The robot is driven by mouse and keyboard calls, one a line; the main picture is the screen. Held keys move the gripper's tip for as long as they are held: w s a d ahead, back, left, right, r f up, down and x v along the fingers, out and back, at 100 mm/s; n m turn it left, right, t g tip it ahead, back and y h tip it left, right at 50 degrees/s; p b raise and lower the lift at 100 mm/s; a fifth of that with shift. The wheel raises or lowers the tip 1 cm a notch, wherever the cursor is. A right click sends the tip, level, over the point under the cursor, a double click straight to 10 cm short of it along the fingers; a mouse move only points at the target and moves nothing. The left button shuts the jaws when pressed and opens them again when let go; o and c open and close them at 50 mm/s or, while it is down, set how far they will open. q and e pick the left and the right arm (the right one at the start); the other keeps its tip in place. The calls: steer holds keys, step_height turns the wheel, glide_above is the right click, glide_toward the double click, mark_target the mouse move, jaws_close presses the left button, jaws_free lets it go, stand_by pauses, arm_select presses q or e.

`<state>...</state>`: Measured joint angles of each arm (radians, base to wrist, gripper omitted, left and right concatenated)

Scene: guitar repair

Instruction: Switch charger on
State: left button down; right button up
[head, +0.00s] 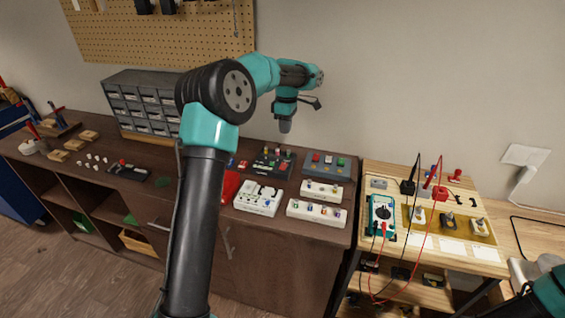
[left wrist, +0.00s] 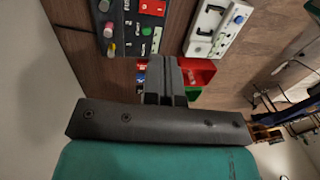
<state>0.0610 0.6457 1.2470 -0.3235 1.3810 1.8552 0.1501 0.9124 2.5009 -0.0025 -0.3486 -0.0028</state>
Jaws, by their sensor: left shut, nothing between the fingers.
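No device in view can be told for sure as the charger. My left gripper (head: 285,127) is shut and empty, fingers pointing down, above the back of the brown cabinet top. Below it is a dark panel with coloured knobs and buttons (head: 262,164). In the left wrist view the closed fingers (left wrist: 165,82) are close together, and the dark panel (left wrist: 128,28) lies past them with red and green buttons. A second dark panel (head: 326,166) with red, blue and green buttons is to the right. My right gripper is out of view.
White panels (head: 318,212) and a white box (head: 259,199) stand near the front edge. A grey drawer unit (head: 140,100) is at the back left. A wooden bench (head: 435,225) at right holds a teal multimeter (head: 381,215) with loose red and black leads.

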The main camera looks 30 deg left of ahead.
mark_target(283, 167)
arm_select(q)
steer(key=shift+a, duration=0.15)
steer(key=f, duration=0.4)
steer(key=s+f, duration=0.1)
steer(key=f, duration=0.4)
steer(key=s+f, duration=0.1)
steer(key=f, duration=0.3)
steer(key=shift+d+f, duration=0.25)
steer(key=shift+f, duration=0.15)
steer(key=shift+d, duration=0.1)
